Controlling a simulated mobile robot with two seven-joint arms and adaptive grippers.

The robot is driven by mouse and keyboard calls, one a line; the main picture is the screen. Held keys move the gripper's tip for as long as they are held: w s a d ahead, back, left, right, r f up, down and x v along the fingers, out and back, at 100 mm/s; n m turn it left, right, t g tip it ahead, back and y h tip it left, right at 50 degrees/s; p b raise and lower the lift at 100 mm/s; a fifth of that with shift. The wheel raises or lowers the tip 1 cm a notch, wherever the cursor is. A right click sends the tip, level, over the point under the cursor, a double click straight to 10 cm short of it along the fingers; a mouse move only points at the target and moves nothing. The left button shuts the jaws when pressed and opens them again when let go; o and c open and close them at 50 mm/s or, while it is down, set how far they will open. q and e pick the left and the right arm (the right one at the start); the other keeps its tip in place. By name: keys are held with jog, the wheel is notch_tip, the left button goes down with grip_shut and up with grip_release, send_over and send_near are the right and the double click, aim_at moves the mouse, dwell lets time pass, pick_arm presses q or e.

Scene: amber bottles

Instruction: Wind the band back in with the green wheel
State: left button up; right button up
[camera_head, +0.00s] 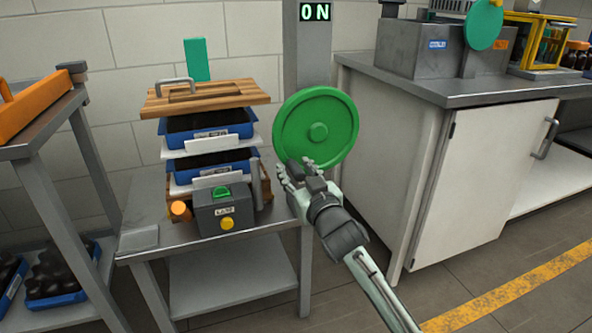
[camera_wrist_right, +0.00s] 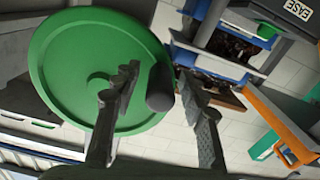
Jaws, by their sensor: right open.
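The green wheel (camera_head: 322,106) stands upright in front of a grey post. It fills the left of the right wrist view (camera_wrist_right: 70,65). A dark knob (camera_wrist_right: 160,88) stands out near its rim in that view. My right gripper (camera_head: 306,172) is at the wheel's lower left edge. In the wrist view its open fingers (camera_wrist_right: 158,82) lie on either side of the knob, and contact cannot be told. I cannot make out the band. My left gripper is not in view.
The post (camera_head: 306,55) bears a sign reading "ON" (camera_head: 315,12). Left of the wheel, a small table (camera_head: 150,212) carries stacked blue trays (camera_head: 208,134), a wooden lid (camera_head: 215,98) and a grey box (camera_head: 224,211). A grey-topped counter (camera_head: 430,90) stands to the right.

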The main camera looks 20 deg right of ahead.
jog(key=shift+c, duration=0.2)
jog(key=c, duration=0.5)
grip_shut()
